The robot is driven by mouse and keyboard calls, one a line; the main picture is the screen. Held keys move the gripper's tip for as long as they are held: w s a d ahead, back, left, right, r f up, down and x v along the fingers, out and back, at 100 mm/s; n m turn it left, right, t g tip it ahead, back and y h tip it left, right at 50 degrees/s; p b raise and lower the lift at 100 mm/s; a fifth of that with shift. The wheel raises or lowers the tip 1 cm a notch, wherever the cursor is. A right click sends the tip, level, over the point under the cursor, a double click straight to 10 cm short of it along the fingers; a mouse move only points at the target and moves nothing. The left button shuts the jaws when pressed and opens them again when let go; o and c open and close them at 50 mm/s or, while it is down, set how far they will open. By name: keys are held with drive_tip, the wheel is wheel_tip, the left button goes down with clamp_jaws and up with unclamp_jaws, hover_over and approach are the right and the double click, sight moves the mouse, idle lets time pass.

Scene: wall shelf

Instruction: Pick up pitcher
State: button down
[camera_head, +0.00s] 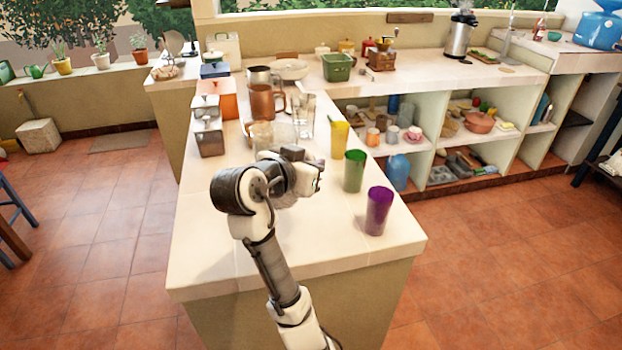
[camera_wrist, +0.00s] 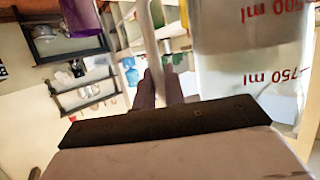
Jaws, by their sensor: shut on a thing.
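The pitcher is clear, with red volume marks, and fills the upper right of the wrist view (camera_wrist: 245,55). Its pale upright handle (camera_wrist: 156,35) runs between the dark fingers of my gripper (camera_wrist: 160,88), which are shut on it. The red marks appear upside down there. In the head view my gripper (camera_head: 304,168) is low over the counter, just in front of clear vessels (camera_head: 272,135). My wrist partly hides these vessels. I cannot tell whether the pitcher's base touches the counter.
Yellow (camera_head: 340,138), green (camera_head: 354,171) and purple (camera_head: 378,210) cups stand along the right counter edge. A copper mug (camera_head: 262,102), a tall clear glass vessel (camera_head: 303,115) and metal canisters (camera_head: 208,135) stand behind and left. The counter's front end (camera_head: 300,255) is bare.

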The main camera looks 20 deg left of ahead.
drive_tip(key=shift+r+b, duration=0.45)
drive_tip(key=shift+r, duration=5.95)
drive_tip(key=c, duration=2)
unclamp_jaws()
clamp_jaws()
drive_tip(key=shift+d, duration=0.15)
